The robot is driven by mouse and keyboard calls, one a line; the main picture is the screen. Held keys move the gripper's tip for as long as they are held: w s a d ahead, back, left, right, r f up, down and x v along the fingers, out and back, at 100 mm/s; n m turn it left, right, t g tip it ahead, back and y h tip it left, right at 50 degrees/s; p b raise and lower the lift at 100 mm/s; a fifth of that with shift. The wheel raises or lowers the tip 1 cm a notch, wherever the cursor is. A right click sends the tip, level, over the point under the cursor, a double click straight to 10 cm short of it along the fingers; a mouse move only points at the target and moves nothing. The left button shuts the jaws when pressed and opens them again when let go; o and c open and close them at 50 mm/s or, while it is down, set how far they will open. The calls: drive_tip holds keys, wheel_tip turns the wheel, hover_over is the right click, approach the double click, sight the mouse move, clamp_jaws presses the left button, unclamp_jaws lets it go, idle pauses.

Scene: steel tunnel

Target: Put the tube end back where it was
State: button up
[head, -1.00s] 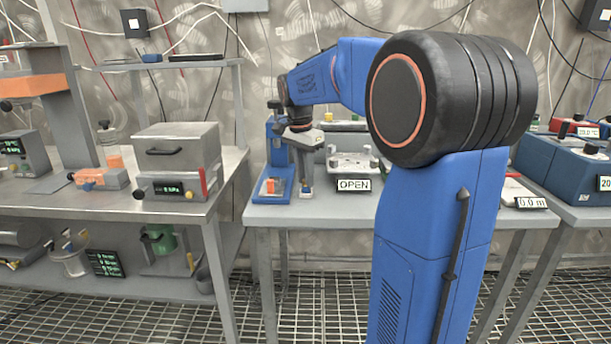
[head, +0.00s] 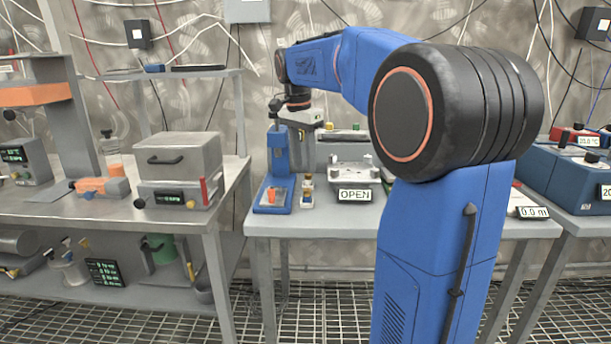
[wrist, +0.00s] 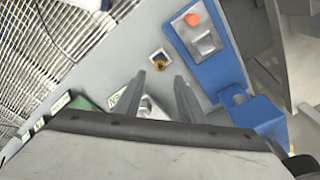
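A small brass-coloured fitting, which looks like the tube end (wrist: 159,61), stands on the grey table just beyond my fingertips in the wrist view. In the head view a small brass-and-grey fitting (head: 307,197) stands on the table right of a blue stand (head: 279,160), with another small piece behind it. I cannot tell for sure which of them is the tube end. My gripper (wrist: 160,80) is open, its two fingers apart with nothing clearly held between them. In the head view it hangs above the stand and the fittings.
The blue stand's base also shows in the wrist view (wrist: 228,65), with an orange knob on it. A grey fixture with an OPEN sign (head: 354,195) stands to the right. A grey box (head: 178,165) is on the left bench. The table's front edge is close to the fittings.

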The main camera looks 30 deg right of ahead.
drive_tip(key=s+a+f+n+t, duration=0.1)
drive_tip(key=s+a+f+n, duration=0.1)
drive_tip(key=s+a+n, duration=0.45)
drive_tip(key=s+a+f+n+t, duration=0.1)
drive_tip(key=s+a+f, duration=0.15)
drive_tip(key=s, duration=0.65)
drive_tip(key=s+a+f+n+t, duration=0.1)
drive_tip(key=s+a+f+n, duration=0.1)
drive_tip(key=s+f, duration=0.2)
drive_tip(key=s+a+f+n+y, duration=0.1)
drive_tip(key=s+f+n, duration=0.2)
drive_tip(key=s+f, duration=0.2)
drive_tip(key=s+a+f+n+t, duration=0.1)
drive_tip(key=s+a+f+n, duration=0.1)
drive_tip(key=s+f, duration=0.3)
drive_tip(key=shift+s+a+f+n+t, duration=0.2)
drive_tip(key=shift+a+f+n+t, duration=0.15)
drive_tip(key=shift+n, duration=0.3)
